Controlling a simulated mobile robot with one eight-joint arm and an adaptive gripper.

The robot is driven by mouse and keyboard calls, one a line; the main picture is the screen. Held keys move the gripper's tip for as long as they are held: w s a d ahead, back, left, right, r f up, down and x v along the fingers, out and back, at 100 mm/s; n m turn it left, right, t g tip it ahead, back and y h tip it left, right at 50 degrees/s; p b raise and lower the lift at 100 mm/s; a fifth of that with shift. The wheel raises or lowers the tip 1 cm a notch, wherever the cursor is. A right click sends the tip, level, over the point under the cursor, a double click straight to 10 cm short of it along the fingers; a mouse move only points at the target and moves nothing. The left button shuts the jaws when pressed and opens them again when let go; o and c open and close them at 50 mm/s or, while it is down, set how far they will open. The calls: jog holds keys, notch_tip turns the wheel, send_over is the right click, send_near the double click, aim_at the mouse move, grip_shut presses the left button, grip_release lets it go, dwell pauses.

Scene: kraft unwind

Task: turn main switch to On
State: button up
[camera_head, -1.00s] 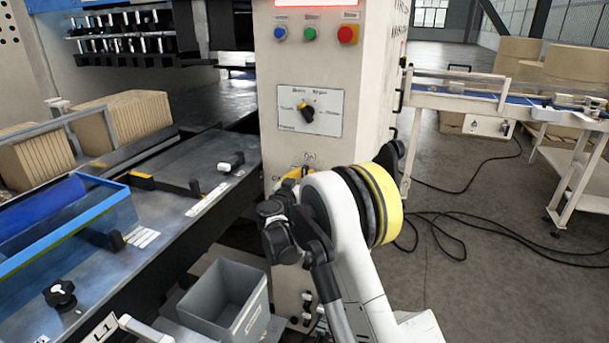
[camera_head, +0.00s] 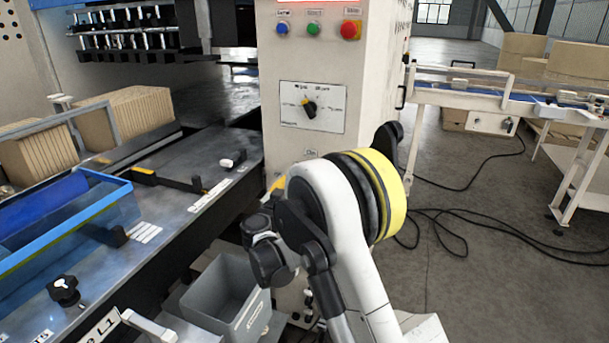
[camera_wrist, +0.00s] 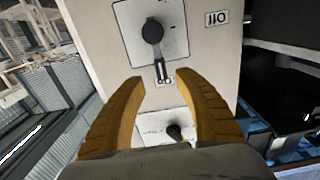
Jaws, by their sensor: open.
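The wrist view looks at the cabinet front with the picture turned roughly upside down. A black round knob on a white plate (camera_wrist: 153,31), which I take to be the main switch, sits at the top. A label reading Off upside down (camera_wrist: 216,18) is beside it. My gripper (camera_wrist: 158,80) is open and empty, its two orange fingers apart, with their tips below the knob in the picture. I cannot tell the gap to the cabinet. In the head view my arm hides this switch and most of my gripper; an On label (camera_head: 311,153) shows above.
Another black selector (camera_head: 309,107) is higher on the cabinet; it also shows between my fingers in the wrist view (camera_wrist: 175,132). Blue, green and red buttons (camera_head: 350,30) sit above. A grey bin (camera_head: 225,295) stands below left. A conveyor (camera_head: 470,100) is at right.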

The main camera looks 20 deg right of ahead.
jog(key=shift+v, duration=1.9)
jog(key=s+d+r+n+g+y, duration=0.1)
jog(key=s+d+r+g+y, duration=0.2)
jog(key=s, duration=0.4)
jog(key=s+d+r+n+g, duration=0.1)
jog(key=s+d+r+g, duration=0.1)
jog(key=s+d, duration=0.45)
jog(key=s+a+f+n+y, duration=0.1)
jog(key=s+a+y, duration=0.1)
jog(key=s, duration=0.7)
jog(key=s+a+f+n+g+y, duration=0.1)
jog(key=s+a+f+n+y, duration=0.1)
jog(key=s, duration=0.7)
jog(key=s+a+f+n+g+y, duration=0.1)
jog(key=s+a+n+y, duration=0.1)
jog(key=s, duration=0.6)
jog(key=shift+s+a+f+y, duration=0.3)
jog(key=shift+s+a+y, duration=0.1)
jog(key=shift+a+y, duration=0.45)
